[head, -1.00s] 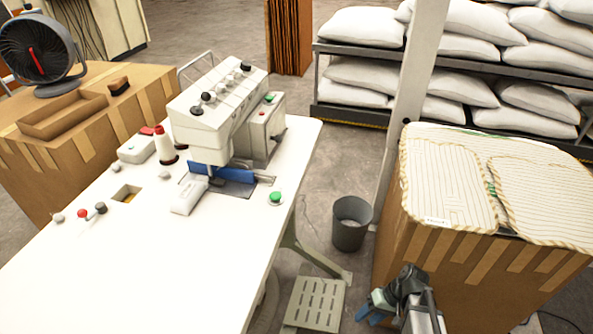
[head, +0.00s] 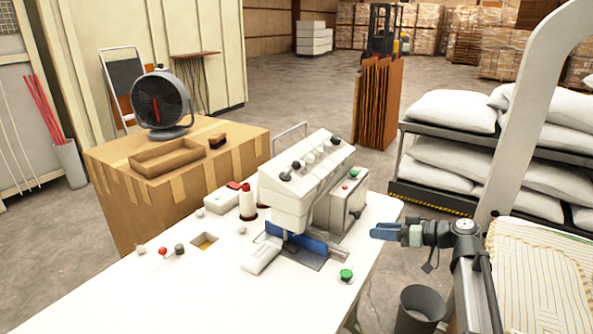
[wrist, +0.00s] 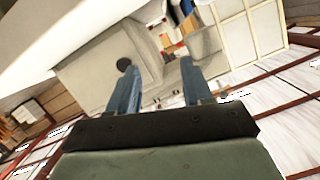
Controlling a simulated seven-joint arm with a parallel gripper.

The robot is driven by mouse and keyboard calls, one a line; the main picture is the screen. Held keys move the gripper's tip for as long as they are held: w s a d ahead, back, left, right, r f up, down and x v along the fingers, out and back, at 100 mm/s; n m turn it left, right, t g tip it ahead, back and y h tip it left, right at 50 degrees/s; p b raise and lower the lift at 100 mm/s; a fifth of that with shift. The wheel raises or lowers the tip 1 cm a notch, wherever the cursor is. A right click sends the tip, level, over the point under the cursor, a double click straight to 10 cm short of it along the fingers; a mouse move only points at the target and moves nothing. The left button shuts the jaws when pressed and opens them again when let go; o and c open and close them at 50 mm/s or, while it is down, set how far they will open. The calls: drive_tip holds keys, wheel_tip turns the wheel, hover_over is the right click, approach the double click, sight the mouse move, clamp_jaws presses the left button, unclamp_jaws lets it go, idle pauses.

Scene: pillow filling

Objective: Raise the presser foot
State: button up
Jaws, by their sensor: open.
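The white sewing machine (head: 306,178) stands on the white table (head: 200,290), with several dark and pale knobs on its top. A blue plate (head: 312,246) lies low under its head. The presser foot itself is too small to tell apart there. My gripper (head: 376,231) has blue fingers and is off the table's right edge, to the right of the machine and apart from it. In the wrist view my gripper (wrist: 155,68) shows two blue fingers spread apart with nothing between them.
A green button (head: 346,274) is on the table's right side; small knobs, a red one (head: 162,252) among them, are at its left. A thread cone (head: 247,200) stands behind.

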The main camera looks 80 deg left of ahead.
sight(296, 166)
drive_tip(key=s+a+r+n+g+h, duration=0.1)
drive_tip(key=s+r+n+g, duration=0.15)
drive_tip(key=s+r, duration=0.45)
drive_tip(key=s+a+r+n+g, duration=0.1)
drive_tip(key=s+r+n+g, duration=0.15)
drive_tip(key=r, duration=0.85)
drive_tip(key=shift+n, duration=0.3)
drive_tip(key=x, duration=1.4)
drive_tip(key=shift+s+d+f, duration=0.1)
drive_tip(key=shift+s+f, duration=0.05)
drive_tip(key=shift+f, duration=0.2)
clamp_jaws()
